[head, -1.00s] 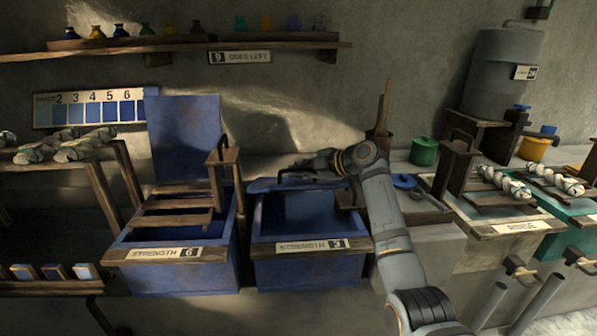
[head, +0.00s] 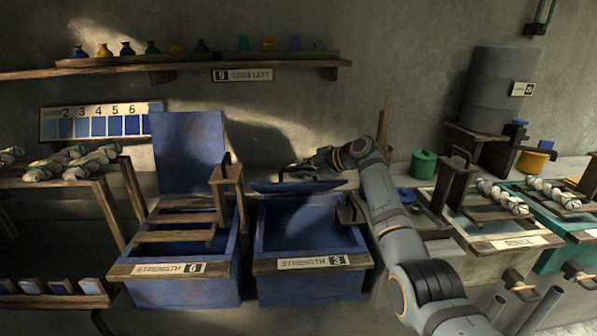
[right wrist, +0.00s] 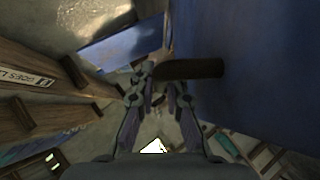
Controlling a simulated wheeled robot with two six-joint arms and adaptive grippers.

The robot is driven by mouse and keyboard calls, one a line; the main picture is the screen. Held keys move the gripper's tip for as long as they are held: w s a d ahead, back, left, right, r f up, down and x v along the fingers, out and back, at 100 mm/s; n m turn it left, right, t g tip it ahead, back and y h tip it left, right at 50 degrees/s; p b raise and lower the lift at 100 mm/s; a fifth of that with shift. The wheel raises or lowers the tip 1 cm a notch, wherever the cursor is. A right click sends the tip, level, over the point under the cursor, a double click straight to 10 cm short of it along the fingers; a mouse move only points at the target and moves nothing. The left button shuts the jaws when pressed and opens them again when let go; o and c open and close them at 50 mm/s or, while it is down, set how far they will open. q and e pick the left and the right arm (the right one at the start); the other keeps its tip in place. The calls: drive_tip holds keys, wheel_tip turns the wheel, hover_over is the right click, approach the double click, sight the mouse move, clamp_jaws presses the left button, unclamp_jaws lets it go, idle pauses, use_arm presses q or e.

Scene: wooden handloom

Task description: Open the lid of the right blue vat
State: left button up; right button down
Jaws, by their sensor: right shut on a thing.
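The right blue vat (head: 310,289) carries a "STRENGTH 3" plate and stands open at the front, its dark blue inside showing. Its blue lid (head: 285,188) is raised at the back of the vat and seen nearly edge-on. My right gripper (head: 296,168) is above the lid, at its dark handle. In the right wrist view, the gripper's fingers (right wrist: 160,90) are shut on the dark handle (right wrist: 195,69), which stands out from the blue lid face (right wrist: 265,60). My left gripper is not in view.
The left blue vat (head: 185,290), marked "STRENGTH 6", stands close by with its lid (head: 188,150) upright. A wooden post (head: 227,200) rises between the vats. A shelf of bottles (head: 200,66) runs above. A green pot (head: 423,164) stands to the right.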

drive_tip(key=shift+r, duration=0.1)
drive_tip(key=c, duration=1.7)
unclamp_jaws()
drive_tip(key=shift+o, duration=0.2)
drive_tip(key=v, duration=1.2)
